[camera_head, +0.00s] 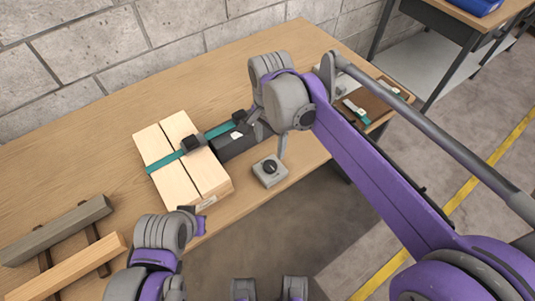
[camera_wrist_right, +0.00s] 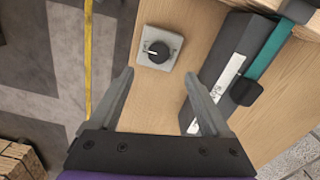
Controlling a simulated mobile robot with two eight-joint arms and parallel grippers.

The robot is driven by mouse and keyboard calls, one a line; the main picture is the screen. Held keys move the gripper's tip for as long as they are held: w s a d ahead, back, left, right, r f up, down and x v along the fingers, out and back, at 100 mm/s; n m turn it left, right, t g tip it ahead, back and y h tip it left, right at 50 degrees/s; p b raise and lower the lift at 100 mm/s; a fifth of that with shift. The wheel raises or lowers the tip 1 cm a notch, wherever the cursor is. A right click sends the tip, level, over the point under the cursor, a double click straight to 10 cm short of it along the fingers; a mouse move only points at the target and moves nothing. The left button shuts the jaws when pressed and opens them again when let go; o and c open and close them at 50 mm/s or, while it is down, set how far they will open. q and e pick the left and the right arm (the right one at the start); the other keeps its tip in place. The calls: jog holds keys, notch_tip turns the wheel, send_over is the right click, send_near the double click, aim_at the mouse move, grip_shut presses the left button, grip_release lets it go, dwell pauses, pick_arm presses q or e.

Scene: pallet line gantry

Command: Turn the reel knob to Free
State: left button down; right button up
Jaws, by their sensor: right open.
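The reel knob (camera_head: 270,167) is a round black dial on a small square grey plate near the table's front edge. In the right wrist view the knob (camera_wrist_right: 155,52) shows a pale mark toward its left side; no lettering is readable. My right gripper (camera_wrist_right: 160,74) is open and empty, its two fingers spread below the knob in that view and apart from it. In the head view my right gripper (camera_head: 270,143) hangs just above the knob plate. My left arm's wrist is at the lower left, and I cannot make out its fingers clearly.
Beside the knob lies a dark box (camera_head: 232,142) with a white label and a teal strap (camera_head: 163,162) running over pale wooden blocks (camera_head: 185,135). Wooden beams (camera_head: 60,230) lie at the left. A tray (camera_head: 372,105) with small items sits at the table's right end.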

aim_at(270, 165)
notch_tip(270, 165, down, 10)
jog(key=shift+s+d+b, duration=0.1)
jog(key=shift+b, duration=0.45)
grip_shut()
